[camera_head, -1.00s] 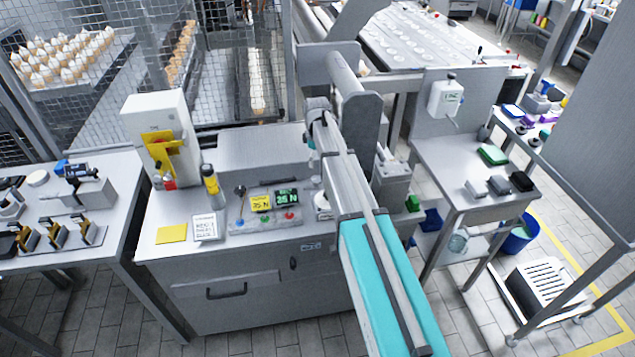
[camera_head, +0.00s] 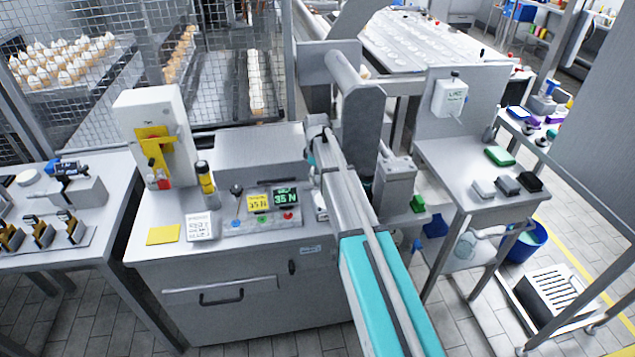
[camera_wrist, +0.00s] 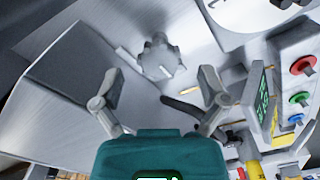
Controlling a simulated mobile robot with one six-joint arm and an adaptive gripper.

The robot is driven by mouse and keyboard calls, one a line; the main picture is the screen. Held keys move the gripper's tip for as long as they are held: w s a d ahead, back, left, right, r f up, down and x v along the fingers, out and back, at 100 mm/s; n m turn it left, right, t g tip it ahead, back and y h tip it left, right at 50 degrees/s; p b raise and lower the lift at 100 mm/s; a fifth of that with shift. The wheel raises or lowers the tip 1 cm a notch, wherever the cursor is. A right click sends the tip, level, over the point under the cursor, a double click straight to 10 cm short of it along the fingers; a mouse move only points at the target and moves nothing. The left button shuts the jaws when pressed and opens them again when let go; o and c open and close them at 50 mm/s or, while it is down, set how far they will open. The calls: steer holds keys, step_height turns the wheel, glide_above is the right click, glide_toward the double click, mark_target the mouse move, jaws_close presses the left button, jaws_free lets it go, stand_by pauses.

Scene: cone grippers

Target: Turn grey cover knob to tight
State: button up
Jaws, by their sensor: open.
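The grey cover knob (camera_wrist: 160,57), a lobed knob, shows in the wrist view on a pale metal surface. My gripper (camera_wrist: 160,88) is open, with one finger on each side of the picture. The knob lies just beyond the fingertips, roughly centred between them, and nothing is between the pads. A visible gap separates the knob from both fingers in the picture; the exact depth is unclear. A tight mark cannot be read. In the head view my arm covers the knob and most of my gripper.
In the wrist view, red (camera_wrist: 302,66), green (camera_wrist: 300,98) and blue buttons and a green-lit display (camera_wrist: 262,100) stand right of the gripper. A round dial (camera_wrist: 258,8) is at top right. In the head view, the control panel (camera_head: 262,223) sits left of my arm.

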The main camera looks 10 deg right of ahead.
steer(key=shift+f+b, duration=0.45)
steer(key=shift+f, duration=0.25)
steer(key=shift+d, duration=0.1)
steer(key=c, duration=1.1)
steer(key=shift+c, duration=0.2)
